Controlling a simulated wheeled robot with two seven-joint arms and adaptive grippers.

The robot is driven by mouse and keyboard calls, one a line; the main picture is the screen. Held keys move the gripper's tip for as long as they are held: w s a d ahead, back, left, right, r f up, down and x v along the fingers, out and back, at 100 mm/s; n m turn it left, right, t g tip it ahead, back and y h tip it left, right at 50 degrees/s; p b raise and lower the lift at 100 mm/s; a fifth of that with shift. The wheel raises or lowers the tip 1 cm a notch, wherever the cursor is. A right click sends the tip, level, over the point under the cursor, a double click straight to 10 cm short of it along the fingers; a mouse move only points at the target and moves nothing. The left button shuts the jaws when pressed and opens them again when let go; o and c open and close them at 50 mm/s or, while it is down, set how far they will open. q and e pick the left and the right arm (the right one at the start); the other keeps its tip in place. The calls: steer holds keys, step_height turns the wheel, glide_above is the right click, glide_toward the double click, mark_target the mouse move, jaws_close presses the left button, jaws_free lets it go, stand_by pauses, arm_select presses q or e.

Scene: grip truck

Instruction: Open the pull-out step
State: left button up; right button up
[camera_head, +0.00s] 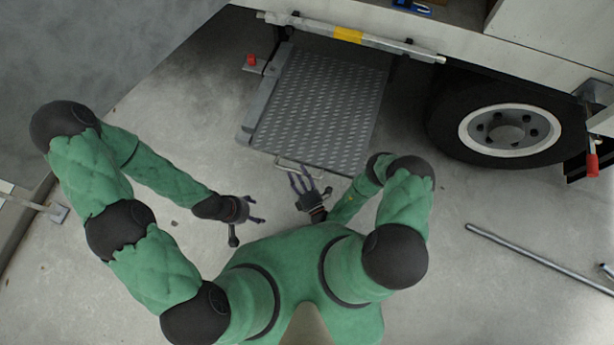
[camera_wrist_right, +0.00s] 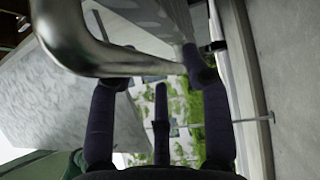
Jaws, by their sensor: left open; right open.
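The pull-out step (camera_head: 320,103) is a grey metal tread plate under the truck's side, reaching out over the floor. A bent metal handle (camera_head: 302,168) sits at its near edge. My right gripper (camera_head: 307,181) is open just at the handle. In the right wrist view the handle (camera_wrist_right: 85,55) is a thick shiny bar at upper left, and the fingers (camera_wrist_right: 158,88) stand open close by it; I cannot tell whether they touch. My left gripper (camera_head: 258,210) is open and empty over the floor, left of the right gripper and apart from the step.
The truck wheel (camera_head: 510,130) stands right of the step. A bar with a yellow patch (camera_head: 348,35) runs along the truck edge above the step. A metal rod (camera_head: 540,260) lies on the floor at right. The floor (camera_head: 190,110) left of the step is clear.

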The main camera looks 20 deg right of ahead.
steer(key=v, duration=1.1)
steer(key=shift+a, duration=0.1)
stand_by(0.5)
